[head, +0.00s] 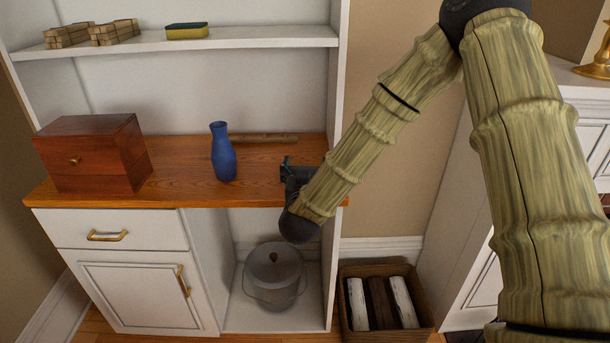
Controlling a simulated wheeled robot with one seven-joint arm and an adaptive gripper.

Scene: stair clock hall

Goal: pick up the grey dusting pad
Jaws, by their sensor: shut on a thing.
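My gripper (287,165) is at the right end of the wooden counter, low over its top, beside the white upright. It is small and dark here, and my wrist and arm partly cover it. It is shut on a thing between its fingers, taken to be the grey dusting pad. The pad's outline cannot be made out against the dark gripper. No other grey pad shows on the counter or the shelf. Whether the held thing touches the counter cannot be told.
A blue vase (223,152) stands left of my gripper, with a wooden stick (265,138) behind. A wooden box (93,153) is farther left. A sponge (186,31) lies on the shelf above. A lidded pot (274,275) and log crate (386,333) are below.

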